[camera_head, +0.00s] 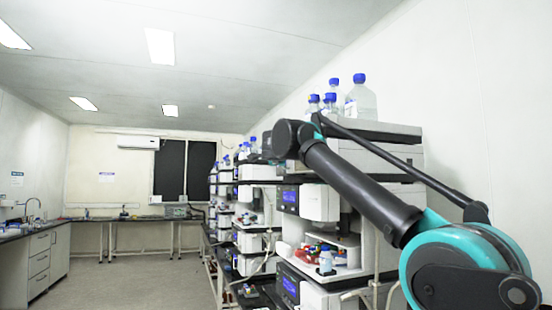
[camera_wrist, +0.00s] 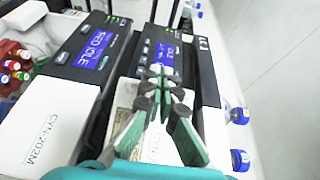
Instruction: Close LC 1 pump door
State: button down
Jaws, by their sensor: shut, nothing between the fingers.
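My gripper (camera_wrist: 157,73) has green fingers with dark joints. Its fingertips are together and empty, in front of instrument modules in the wrist view. In the head view my arm reaches to the nearest stack and the fingers cannot be made out. That view shows the stack's white front cover (camera_head: 319,202) beside a lit display (camera_head: 288,197). The wrist view shows a blue display (camera_wrist: 95,47) and a white panel (camera_wrist: 50,125) marked CYN-202M. I cannot tell which panel is the LC 1 pump door, or whether it stands open.
Blue-capped bottles (camera_head: 361,103) stand on top of the nearest stack. An open bay holds small coloured-cap vials, also in the wrist view (camera_wrist: 14,65). More stacks (camera_head: 222,190) line up behind. The floor (camera_head: 150,270) to the left is clear.

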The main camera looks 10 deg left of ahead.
jog(key=shift+m+h, duration=0.4)
jog(key=shift+h, duration=0.2)
jog(key=shift+w+d, duration=0.3)
jog(key=shift+w, duration=0.45)
jog(key=shift+w+d, duration=0.3)
jog(key=shift+w, duration=0.45)
jog(key=shift+w+d, duration=0.3)
jog(key=shift+w, duration=0.45)
